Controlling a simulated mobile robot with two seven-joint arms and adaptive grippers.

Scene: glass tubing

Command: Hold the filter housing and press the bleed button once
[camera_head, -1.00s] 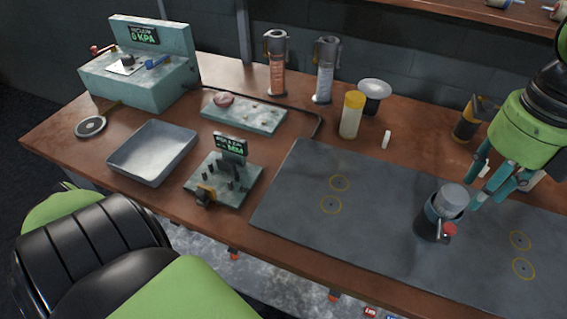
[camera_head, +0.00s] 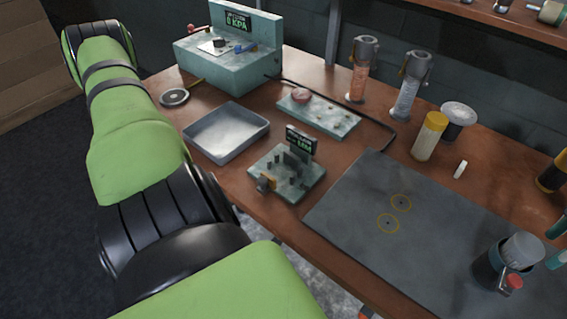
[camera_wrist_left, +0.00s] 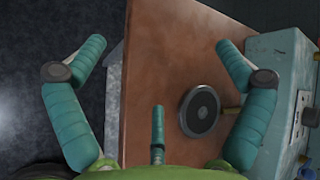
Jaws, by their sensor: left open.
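The filter housing (camera_head: 490,268) appears to be the dark cup with a grey cap on the dark mat, at the lower right of the head view. A red button (camera_head: 514,281), likely the bleed button, sits on its front side. Teal fingers of my right gripper (camera_head: 556,243) show at the right edge beside the housing; most of that gripper is cut off, and contact is unclear. My left gripper (camera_wrist_left: 160,75) is open and empty in the left wrist view, above the table's left end. My left arm reaches away to the upper left in the head view, its gripper out of sight there.
A round dark disc (camera_wrist_left: 199,110) lies near the left gripper, beside a teal gauge box (camera_head: 228,62). A grey tray (camera_head: 226,133), a small fixture (camera_head: 287,172), a flat plate (camera_head: 320,115), two tubes and a yellow-capped bottle (camera_head: 429,137) stand on the table. The mat's left part (camera_head: 345,215) is clear.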

